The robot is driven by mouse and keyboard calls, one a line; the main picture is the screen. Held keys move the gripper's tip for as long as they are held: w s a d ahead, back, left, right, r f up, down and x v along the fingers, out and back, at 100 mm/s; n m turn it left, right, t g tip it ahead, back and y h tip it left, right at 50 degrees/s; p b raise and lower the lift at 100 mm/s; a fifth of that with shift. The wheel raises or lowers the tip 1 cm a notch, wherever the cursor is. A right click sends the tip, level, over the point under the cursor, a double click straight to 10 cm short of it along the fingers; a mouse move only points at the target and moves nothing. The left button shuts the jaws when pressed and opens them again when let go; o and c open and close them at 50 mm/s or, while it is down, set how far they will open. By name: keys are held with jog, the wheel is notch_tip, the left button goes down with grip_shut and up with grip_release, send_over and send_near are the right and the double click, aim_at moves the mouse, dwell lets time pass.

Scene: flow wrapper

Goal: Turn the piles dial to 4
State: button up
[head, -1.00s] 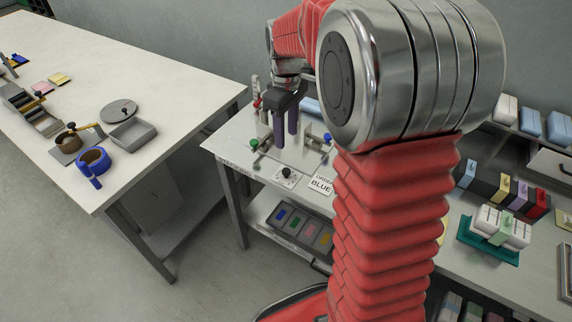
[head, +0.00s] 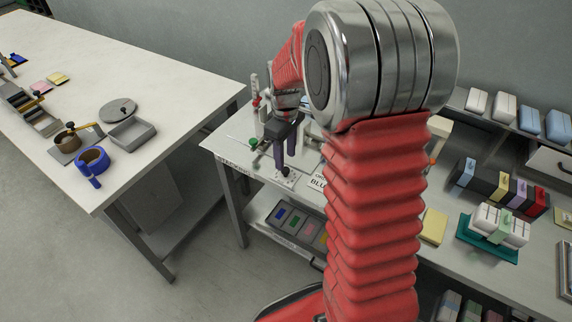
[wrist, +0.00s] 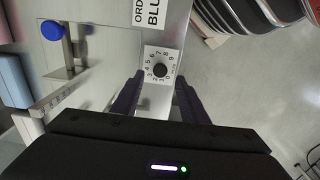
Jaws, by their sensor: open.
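The piles dial (wrist: 160,70) is a small black round knob on a white plate (wrist: 163,53) with digits around it, in the wrist view. Which digit the knob points at is too small to tell. The dial also shows in the head view (head: 286,171) at the front edge of the far bench. My gripper (wrist: 159,83) is open, with its two dark fingers on either side of the knob in the picture. In the head view my gripper (head: 285,160) hangs pointing down just over the dial plate. Whether the fingers touch the knob cannot be told.
A white order card (wrist: 151,12) reading BLUE lies beside the dial plate. A blue knob (wrist: 51,30) on a metal bracket stands to its left in the wrist view. A green knob (head: 254,142) is left of my gripper in the head view. Floor shows beyond the bench edge.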

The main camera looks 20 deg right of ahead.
aim_at(286, 169)
jog(key=shift+f, duration=2.3)
jog(key=shift+c, duration=0.5)
grip_shut()
